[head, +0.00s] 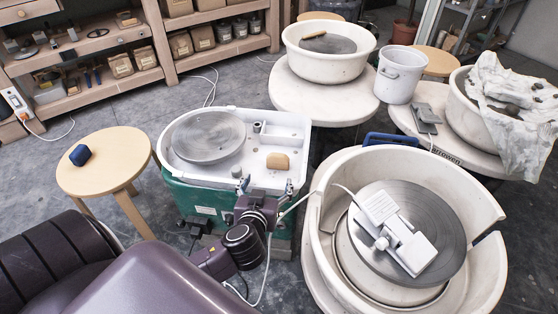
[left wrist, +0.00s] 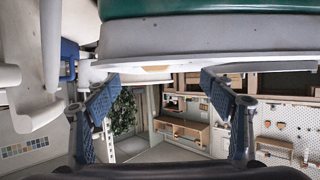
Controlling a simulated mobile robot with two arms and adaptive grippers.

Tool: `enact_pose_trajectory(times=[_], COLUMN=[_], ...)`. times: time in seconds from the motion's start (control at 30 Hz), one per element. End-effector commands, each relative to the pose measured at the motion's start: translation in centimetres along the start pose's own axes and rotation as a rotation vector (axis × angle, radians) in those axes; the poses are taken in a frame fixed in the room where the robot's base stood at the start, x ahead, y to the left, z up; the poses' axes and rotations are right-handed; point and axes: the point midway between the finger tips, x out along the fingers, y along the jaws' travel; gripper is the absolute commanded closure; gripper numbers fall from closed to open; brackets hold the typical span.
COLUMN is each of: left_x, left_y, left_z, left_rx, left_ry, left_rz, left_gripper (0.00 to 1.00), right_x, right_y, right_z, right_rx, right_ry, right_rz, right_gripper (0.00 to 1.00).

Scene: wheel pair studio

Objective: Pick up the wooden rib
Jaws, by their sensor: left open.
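The wooden rib (head: 277,161) is a small tan piece with rounded corners. It lies on the white splash tray (head: 230,164) of the green-based wheel, right of the round grey wheel head. My left gripper (head: 265,185) is open and empty at the tray's near edge, just in front of the rib in the head view. Its two fingers are apart and do not touch the rib. In the left wrist view, the open fingers (left wrist: 160,95) frame a gap below the pale tray edge, where a thin tan sliver, seemingly the rib (left wrist: 155,68), shows. My right gripper is not in view.
A small grey cup stands on the tray behind the rib. A second wheel (head: 490,253) at right holds a white device (head: 398,232) with a cable. A wooden stool (head: 105,178) at left carries a dark blue block (head: 80,155). A white bucket (head: 399,75) stands behind.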

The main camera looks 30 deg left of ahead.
Motion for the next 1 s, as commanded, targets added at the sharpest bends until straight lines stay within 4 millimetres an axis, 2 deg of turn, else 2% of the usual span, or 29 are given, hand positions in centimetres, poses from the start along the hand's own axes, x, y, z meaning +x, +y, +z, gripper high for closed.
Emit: enact_pose_trajectory(times=[0.13,0.3,0.57,0.9,1.0], left_x=[2.2,5.2,7.1,11.3,11.8], left_y=[0.0,0.1,0.2,0.8,0.9], left_z=[-0.1,-0.1,-0.1,-0.2,-0.3], left_rx=[0.005,0.005,0.003,0.005,0.004], left_ry=[0.004,0.003,0.001,0.0,0.0], left_rz=[0.0,0.0,0.001,0.0,0.001], left_gripper=[0.25,0.25,0.25,0.25,0.25], right_x=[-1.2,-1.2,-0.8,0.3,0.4], right_y=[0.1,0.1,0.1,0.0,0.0], right_z=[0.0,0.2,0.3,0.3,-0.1], right_rx=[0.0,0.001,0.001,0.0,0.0], right_ry=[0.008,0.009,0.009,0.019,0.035], right_rz=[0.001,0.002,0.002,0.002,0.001], right_gripper=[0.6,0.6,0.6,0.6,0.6])
